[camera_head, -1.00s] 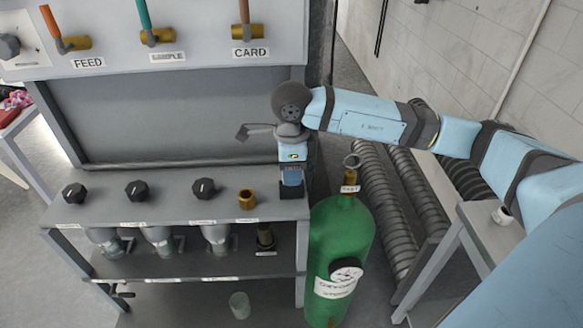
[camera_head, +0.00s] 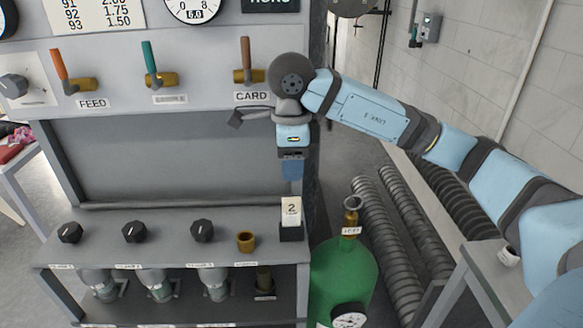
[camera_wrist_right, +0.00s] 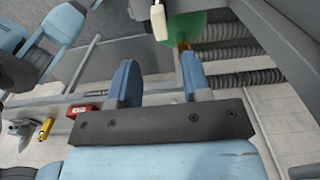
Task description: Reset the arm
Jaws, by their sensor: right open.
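My right gripper (camera_head: 292,170) points down at the right end of the washer's shelf, in front of the right post. In the right wrist view its two blue fingers (camera_wrist_right: 160,75) are apart with nothing between them. A white card marked 2 (camera_head: 291,211) stands upright in a small black holder (camera_head: 291,234) on the shelf, just below the fingertips and apart from them. A white block, likely the same card, shows beyond the fingers in the wrist view (camera_wrist_right: 159,22). My left gripper is not seen in the head view.
A green gas cylinder (camera_head: 342,270) with a gauge stands right of the shelf. Black knobs (camera_head: 202,230) and a brass fitting (camera_head: 246,241) line the shelf left of the holder. The CARD lever (camera_head: 247,62) is above. Ribbed dark tubes (camera_head: 385,240) lie right of the cylinder.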

